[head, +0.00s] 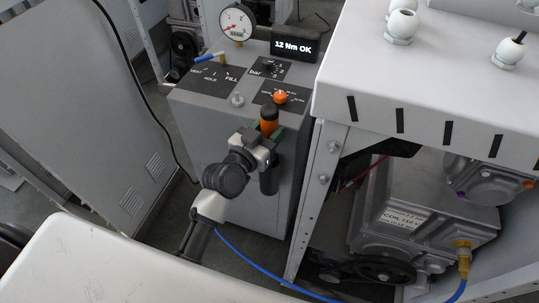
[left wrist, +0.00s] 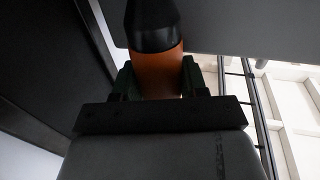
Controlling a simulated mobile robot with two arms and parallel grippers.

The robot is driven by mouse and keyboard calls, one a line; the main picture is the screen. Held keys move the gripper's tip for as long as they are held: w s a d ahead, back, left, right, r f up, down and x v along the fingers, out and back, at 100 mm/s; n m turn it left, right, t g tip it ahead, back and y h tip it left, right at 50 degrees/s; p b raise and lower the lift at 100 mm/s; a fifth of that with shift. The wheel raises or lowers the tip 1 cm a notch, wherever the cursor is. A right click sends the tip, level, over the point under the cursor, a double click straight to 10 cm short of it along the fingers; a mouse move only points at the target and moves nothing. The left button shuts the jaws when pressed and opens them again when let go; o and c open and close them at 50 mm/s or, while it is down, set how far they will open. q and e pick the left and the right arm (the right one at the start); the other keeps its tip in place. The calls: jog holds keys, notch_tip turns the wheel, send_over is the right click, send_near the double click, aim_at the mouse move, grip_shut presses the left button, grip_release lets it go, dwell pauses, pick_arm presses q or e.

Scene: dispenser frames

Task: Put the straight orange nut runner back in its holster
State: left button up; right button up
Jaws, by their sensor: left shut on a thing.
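The orange nut runner (head: 268,114) stands roughly upright at the front right of the grey dispenser cabinet, with a dark upper end and an orange band showing. My left gripper (head: 268,139) is shut around it. In the left wrist view the orange body (left wrist: 160,70) with its black end sits between the two dark green fingers of the left gripper (left wrist: 158,82). A dark cylinder (head: 269,181) shows just below the gripper against the cabinet. I cannot tell whether it is the holster or the tool's lower body. My right gripper is in neither view.
The cabinet (head: 248,205) carries a gauge (head: 236,23), a blue-handled lever (head: 208,57), an orange knob (head: 279,96) and a display (head: 295,45) reading "12 Nm OK". A white frame with a pump (head: 405,190) stands close on the right. A blue hose (head: 255,262) runs low in front.

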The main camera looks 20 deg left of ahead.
pick_arm(q)
notch_tip(320, 180, down, 8)
jog(key=shift+r+b, duration=0.1)
jog(key=shift+b, duration=1.1)
jog(key=o, duration=1.2)
jog(key=shift+s, duration=0.1)
jog(key=v, duration=1.2)
